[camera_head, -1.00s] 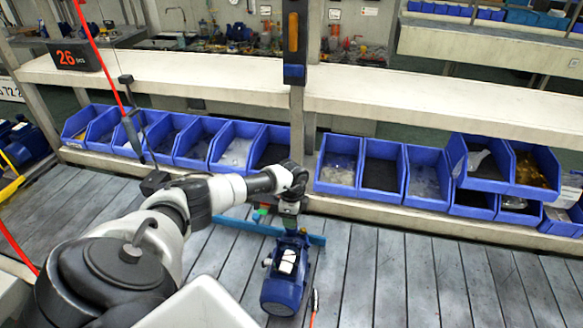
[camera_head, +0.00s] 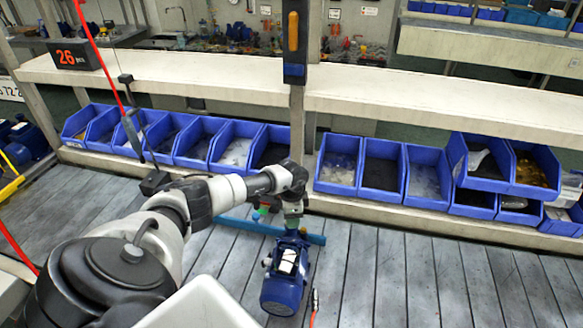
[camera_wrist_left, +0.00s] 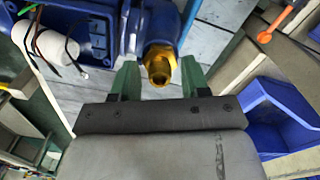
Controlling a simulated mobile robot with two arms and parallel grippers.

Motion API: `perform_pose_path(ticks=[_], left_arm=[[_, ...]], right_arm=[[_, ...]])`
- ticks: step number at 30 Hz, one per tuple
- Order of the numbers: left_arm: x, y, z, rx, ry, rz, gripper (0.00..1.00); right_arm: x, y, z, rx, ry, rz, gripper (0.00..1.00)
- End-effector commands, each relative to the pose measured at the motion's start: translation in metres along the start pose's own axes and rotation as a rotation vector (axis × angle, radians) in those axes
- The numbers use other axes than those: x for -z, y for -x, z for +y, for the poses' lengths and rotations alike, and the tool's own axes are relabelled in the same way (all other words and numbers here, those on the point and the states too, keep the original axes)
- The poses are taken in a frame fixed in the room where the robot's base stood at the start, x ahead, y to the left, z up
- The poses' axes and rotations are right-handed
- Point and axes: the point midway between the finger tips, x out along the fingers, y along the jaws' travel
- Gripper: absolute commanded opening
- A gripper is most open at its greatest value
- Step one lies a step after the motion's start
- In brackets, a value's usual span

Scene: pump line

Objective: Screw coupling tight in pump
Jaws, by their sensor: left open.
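The blue pump (camera_head: 284,290) lies on the slatted bench in the head view. Part of its blue body (camera_wrist_left: 95,28) shows at the top of the left wrist view. The brass coupling (camera_wrist_left: 160,52) sticks out of the pump, with its hexagonal open end toward my wrist. My left gripper (camera_wrist_left: 158,76) is open, with one green finger on each side of the coupling's end. Gaps show between the fingers and the brass.
Blue bins (camera_head: 338,172) line the back of the bench below a pale shelf (camera_head: 420,100). A blue bar (camera_head: 245,223) lies by the pump's far end. A screwdriver-like tool (camera_head: 293,32) hangs on the post. The slatted bench (camera_head: 430,285) is clear to the right.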

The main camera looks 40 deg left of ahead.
Motion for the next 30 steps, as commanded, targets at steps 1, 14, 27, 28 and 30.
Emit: perform_pose_path(ticks=[1, 14, 27, 28, 30], left_arm=[[0.0001, -0.0002, 0.0003, -0.001, 0.05, 0.0, 0.46], [0.0001, -0.0002, 0.0003, -0.001, 0.252, 0.0, 0.46], [-0.0003, -0.0002, 0.0002, 0.0, 0.25, 0.0, 0.07], [-0.0003, -0.0002, 0.0001, 0.0, 0.25, 0.0, 0.03], [-0.0003, -0.0002, 0.0001, 0.0, 0.25, 0.0, 0.0]], right_arm=[[0.0, 0.0, 0.0, 0.0, 0.0, 0.0, 0.0], [0.0, 0.0, 0.0, 0.0, 0.0, 0.0, 0.0], [0.0, 0.0, 0.0, 0.0, 0.0, 0.0, 0.0], [0.0, 0.0, 0.0, 0.0, 0.0, 0.0, 0.0], [0.0, 0.0, 0.0, 0.0, 0.0, 0.0, 0.0]])
